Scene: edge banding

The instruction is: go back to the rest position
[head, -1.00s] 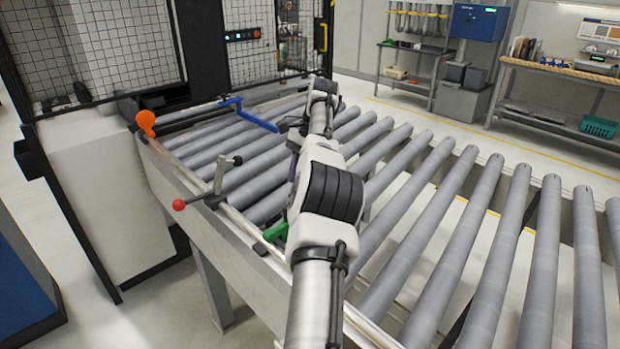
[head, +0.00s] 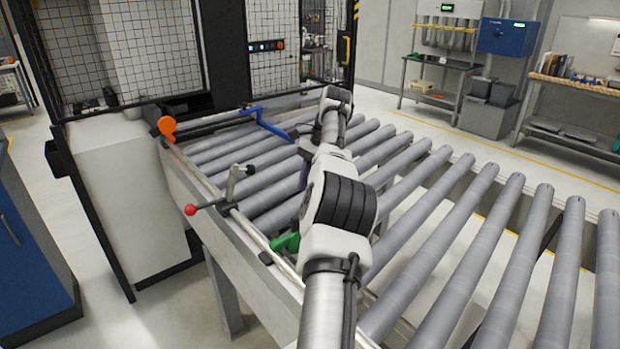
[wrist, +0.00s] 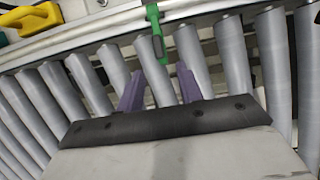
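My gripper (wrist: 160,88) shows in the wrist view with its two purple fingers spread apart and nothing between them. It hangs over the grey rollers of the conveyor (wrist: 208,58). A green lever-like part (wrist: 155,30) on the conveyor's side rail lies just beyond the fingertips. In the head view my arm reaches forward over the conveyor (head: 438,232), and its links hide most of the gripper. The green part (head: 285,242) shows beside my arm at the near rail.
A blue bar (head: 265,124) stands over the far rollers. A mesh-fenced machine (head: 125,60) is behind. A blue cabinet (head: 30,262) is at left. Floor shows between it and the conveyor.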

